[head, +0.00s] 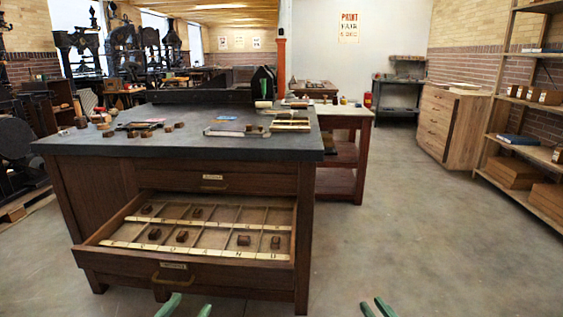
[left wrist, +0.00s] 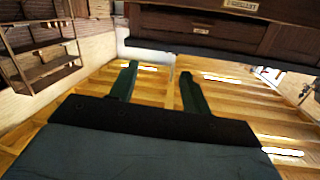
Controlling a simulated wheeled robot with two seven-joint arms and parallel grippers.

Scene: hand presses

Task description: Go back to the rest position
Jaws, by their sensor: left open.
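My left gripper (head: 190,301) shows its green fingertips at the bottom edge of the head view, in front of the open drawer (head: 120,243). In the left wrist view my left gripper (left wrist: 158,85) has its fingers apart with nothing between them. My right gripper (head: 372,304) is at the bottom edge, right of the cabinet, over bare floor; its fingertips are apart and empty. The drawer is pulled out and divided into compartments with lettered strips. Several small brown blocks, one of them a block (head: 243,240) at the front right, lie inside.
The dark-topped cabinet (head: 180,143) carries tools and small blocks. A red-framed table (head: 345,184) stands behind it. Presses (head: 85,42) line the left wall. Wooden shelves (head: 527,146) and a drawer chest (head: 448,125) stand at the right. The floor (head: 420,220) right of the cabinet is clear.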

